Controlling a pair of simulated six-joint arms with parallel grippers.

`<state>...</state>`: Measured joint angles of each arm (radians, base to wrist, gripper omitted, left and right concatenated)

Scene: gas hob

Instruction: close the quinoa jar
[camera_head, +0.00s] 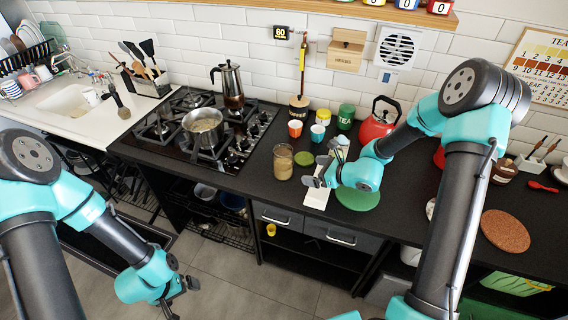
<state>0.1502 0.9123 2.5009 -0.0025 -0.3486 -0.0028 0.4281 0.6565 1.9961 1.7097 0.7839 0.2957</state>
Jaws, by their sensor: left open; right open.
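A glass jar with tan contents (283,164), which looks like the quinoa jar, stands upright on the dark counter right of the hob. I see no lid on it. A small round green disc (304,158), possibly its lid, lies flat just to its right. My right gripper (316,174) is open and empty, just right of the jar and in front of the green disc. I cannot tell its exact height above the counter. My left gripper (180,294) is open and empty, low in front of the counter, well away from the jar.
Orange (295,129) and blue-white (317,133) cups stand behind the jar, with a green tea tin (345,117). A white board (319,193) lies under my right gripper. A red kettle (380,120) stands farther right. A pot (203,128) and moka pot (230,85) occupy the hob.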

